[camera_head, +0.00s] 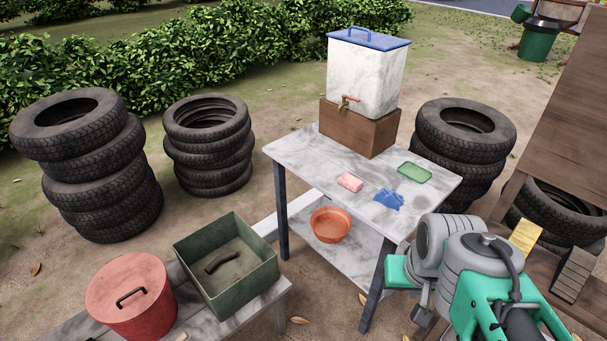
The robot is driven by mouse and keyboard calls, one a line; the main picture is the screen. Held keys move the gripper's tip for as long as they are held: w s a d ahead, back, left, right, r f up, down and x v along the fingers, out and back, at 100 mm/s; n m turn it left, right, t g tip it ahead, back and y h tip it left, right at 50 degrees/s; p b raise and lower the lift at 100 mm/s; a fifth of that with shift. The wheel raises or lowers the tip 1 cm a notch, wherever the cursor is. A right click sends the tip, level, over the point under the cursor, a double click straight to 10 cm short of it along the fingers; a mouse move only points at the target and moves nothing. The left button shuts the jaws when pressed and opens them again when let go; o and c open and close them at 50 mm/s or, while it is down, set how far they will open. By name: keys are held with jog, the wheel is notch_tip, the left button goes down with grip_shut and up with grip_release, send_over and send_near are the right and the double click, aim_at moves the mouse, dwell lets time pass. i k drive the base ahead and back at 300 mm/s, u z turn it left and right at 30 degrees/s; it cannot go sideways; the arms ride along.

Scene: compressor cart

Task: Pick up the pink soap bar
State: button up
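The pink soap bar (350,182) lies flat on the grey-white top of the small table (300,152), near the middle. A crumpled blue cloth (389,199) lies to its right, apart from it. A green soap dish or tray (414,173) lies further right. Nothing covers the soap. Grey and teal parts, apparently my folded arm, fill the lower right corner and overlap the table's right front side in the picture. I make out no gripper fingertips. The soap is clear of these parts.
A white water container (366,75) with a blue lid and tap stands on a brown block (362,129) at the table's back. An orange bowl (330,225) sits on the lower shelf. A green bin (226,267), red lidded pot (131,297) and tyre stacks (90,165) surround the table.

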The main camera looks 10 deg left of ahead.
aim_at(347, 181)
jog(key=u, duration=1.05)
jog(key=i, duration=0.85)
jog(key=u, duration=0.9)
